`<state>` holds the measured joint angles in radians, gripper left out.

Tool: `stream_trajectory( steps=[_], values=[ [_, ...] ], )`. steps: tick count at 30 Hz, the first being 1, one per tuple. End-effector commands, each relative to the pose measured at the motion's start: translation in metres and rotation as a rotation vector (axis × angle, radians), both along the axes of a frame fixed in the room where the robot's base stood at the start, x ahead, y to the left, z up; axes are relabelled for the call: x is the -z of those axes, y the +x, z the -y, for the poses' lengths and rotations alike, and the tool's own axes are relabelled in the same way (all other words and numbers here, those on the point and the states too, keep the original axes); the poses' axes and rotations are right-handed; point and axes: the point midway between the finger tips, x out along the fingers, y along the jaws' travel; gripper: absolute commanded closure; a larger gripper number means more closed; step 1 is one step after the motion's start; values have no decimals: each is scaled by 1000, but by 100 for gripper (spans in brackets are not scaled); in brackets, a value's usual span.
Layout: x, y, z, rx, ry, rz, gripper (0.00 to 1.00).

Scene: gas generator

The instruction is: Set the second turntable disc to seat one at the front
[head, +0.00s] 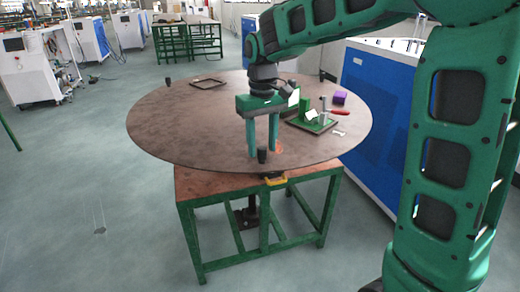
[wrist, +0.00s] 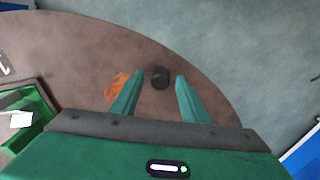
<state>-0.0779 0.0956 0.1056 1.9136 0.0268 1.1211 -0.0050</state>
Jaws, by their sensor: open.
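The turntable disc (head: 180,130) is a large brown round plate on a green-framed table. A dark upright knob (head: 262,155) stands near its front rim; the knob also shows in the wrist view (wrist: 160,78). My gripper (head: 263,154) is open and points down over the front of the disc. Its two green fingers (wrist: 157,84) lie on either side of the knob in the wrist view, with gaps both sides. I cannot tell how far the fingertips reach down beside it. Another dark knob (head: 167,83) stands at the disc's back left.
On the disc lie a dark square frame (head: 206,82), a green fixture (head: 314,122), a red-handled clamp (head: 335,112) and a purple block (head: 339,97). An orange mark (wrist: 117,88) is near the knob. A yellow piece (head: 275,180) sits below the front rim. A blue-white cabinet (head: 376,110) stands at right.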

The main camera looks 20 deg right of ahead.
Motion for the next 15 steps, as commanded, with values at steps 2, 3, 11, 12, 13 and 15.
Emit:
stream_trajectory(
  steps=[2,3,11,12,13,15],
  values=[
    [8,0,0,0,0,-2,59],
    [11,0,0,0,0,-1,59],
    [17,0,0,1,0,0,59],
    [17,0,0,1,0,0,59],
    [17,0,0,1,0,0,59],
    [17,0,0,1,0,0,59]
  ],
)
